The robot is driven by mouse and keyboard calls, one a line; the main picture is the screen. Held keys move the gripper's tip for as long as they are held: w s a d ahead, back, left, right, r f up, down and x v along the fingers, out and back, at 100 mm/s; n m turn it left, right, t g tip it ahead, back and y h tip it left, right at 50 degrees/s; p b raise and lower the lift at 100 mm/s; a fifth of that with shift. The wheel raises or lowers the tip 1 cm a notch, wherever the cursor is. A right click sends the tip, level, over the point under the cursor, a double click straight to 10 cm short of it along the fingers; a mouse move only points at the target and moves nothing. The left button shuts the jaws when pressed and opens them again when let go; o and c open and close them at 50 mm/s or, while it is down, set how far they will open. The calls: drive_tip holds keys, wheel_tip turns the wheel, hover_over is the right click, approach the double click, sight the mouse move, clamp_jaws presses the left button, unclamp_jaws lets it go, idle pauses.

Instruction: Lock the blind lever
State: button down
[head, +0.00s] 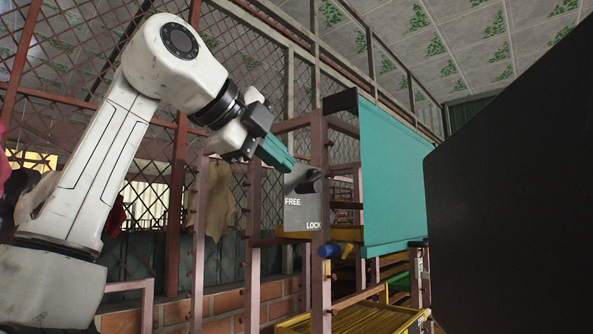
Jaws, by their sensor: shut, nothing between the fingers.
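The lever plate (299,213) is a grey panel on a rusty post, marked FREE at its left and LOCK at its lower right. A dark lever knob (309,181) sits at the plate's upper right; which mark it stands at is hard to tell. The teal blind (395,180) hangs unrolled to the right of the post. My gripper (290,167) has teal fingers, shut and empty, with the tips close to the plate's upper edge, left of the knob. Whether the tips touch the plate or knob cannot be told.
A rusty rack with yellow trays (355,322) stands behind and below. A large dark panel (515,190) fills the right side. Wire mesh (70,90) and a low brick wall lie behind my arm.

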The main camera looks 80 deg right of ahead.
sight(308, 184)
drive_tip(key=shift+p+x, duration=0.5)
drive_tip(key=shift+x, duration=1.85)
drive_tip(key=shift+f, duration=0.1)
